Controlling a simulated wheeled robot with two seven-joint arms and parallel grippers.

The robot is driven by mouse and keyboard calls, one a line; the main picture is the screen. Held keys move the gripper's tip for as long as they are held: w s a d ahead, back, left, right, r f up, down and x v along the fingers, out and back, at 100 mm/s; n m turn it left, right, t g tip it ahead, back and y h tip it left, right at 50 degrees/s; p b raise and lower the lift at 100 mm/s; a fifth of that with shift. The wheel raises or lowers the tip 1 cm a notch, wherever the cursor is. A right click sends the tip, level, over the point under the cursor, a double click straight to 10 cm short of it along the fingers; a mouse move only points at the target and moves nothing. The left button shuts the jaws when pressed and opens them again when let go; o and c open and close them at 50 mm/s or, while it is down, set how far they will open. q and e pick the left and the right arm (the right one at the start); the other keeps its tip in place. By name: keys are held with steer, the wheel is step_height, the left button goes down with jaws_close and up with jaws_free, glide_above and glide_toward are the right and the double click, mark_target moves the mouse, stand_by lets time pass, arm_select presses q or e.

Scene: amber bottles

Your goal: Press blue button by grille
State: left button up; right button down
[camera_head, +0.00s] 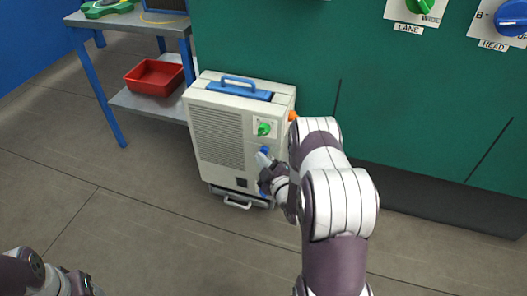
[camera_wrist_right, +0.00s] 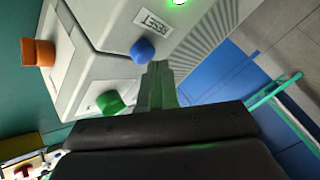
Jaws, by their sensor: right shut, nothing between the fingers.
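A cream-white box unit (camera_head: 222,165) with a slatted grille (camera_head: 218,135) stands on the floor against the green panel. A blue button (camera_head: 264,150) is to the right of the grille, below a green knob (camera_head: 263,129). My right gripper (camera_head: 263,160) is shut and empty, its tips close beside the button. In the wrist view the blue button (camera_wrist_right: 143,50) is just ahead of the shut fingertips (camera_wrist_right: 158,68), near a RESET label (camera_wrist_right: 152,22). I cannot tell whether they touch. My left arm shows at the lower left corner; its gripper is out of view.
An orange knob (camera_head: 292,115) is on the unit's right side, and a blue handle (camera_head: 240,89) is on top. A grey cart (camera_head: 145,103) with a red bin (camera_head: 153,77) stands at left. Green panel (camera_head: 290,50) rises behind. The floor (camera_head: 150,220) in front is clear.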

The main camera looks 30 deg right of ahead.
steer(key=shift+s+a, duration=0.3)
steer(key=s+a+p, duration=0.1)
steer(key=s+a, duration=0.2)
steer(key=shift+s+a+p, duration=0.1)
steer(key=shift+a+p, duration=0.2)
steer(key=shift+a, duration=0.1)
stand_by(0.8)
